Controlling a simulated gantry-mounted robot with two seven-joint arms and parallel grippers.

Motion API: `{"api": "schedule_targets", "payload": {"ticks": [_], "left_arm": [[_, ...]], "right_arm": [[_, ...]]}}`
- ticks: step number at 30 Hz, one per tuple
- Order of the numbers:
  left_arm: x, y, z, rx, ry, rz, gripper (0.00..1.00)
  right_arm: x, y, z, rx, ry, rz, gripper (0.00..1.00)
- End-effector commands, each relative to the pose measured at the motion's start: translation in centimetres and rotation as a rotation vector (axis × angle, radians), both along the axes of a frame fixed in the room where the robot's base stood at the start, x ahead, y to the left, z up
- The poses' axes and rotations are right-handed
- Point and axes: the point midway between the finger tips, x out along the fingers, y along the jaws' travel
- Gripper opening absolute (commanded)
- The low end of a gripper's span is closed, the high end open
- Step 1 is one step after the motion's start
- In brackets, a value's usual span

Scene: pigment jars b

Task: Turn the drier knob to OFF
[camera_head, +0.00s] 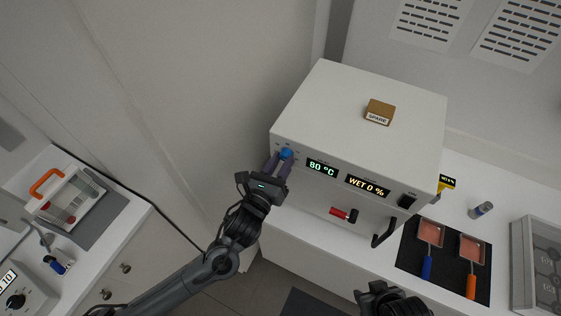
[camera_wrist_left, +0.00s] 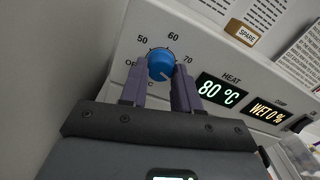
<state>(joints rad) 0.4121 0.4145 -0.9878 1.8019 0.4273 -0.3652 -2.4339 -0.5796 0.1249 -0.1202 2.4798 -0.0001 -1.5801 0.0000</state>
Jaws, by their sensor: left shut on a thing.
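The drier (camera_head: 355,115) is a white box with a front panel of controls. Its blue knob (camera_wrist_left: 160,66) is ringed by marks including 50, 60 and 70, with a partly hidden OFF label at the left. A small pale mark on the knob seems to point to the lower right. The knob also shows in the head view (camera_head: 286,153). My left gripper (camera_head: 279,162) has its purple fingers on both sides of the knob, shut on it. The display (camera_head: 322,168) reads 80 °C. My right gripper (camera_head: 385,292) is at the bottom, empty-looking, its jaws unclear.
A second display (camera_head: 367,187) reads WET 0 %. A block labelled SPARE (camera_head: 379,112) sits on the drier. A dark mat (camera_head: 446,284) with two paddles lies right.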

Motion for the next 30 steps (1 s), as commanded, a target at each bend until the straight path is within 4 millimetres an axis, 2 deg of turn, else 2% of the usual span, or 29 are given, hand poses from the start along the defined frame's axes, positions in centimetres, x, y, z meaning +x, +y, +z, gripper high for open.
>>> {"api": "schedule_targets", "payload": {"ticks": [30], "left_arm": [[-0.1, -0.1, 0.2, -0.86, 0.42, 0.0, 0.01]], "right_arm": [[0.0, 0.2, 2.7, 0.009, 0.0, -0.006, 0.43]]}}
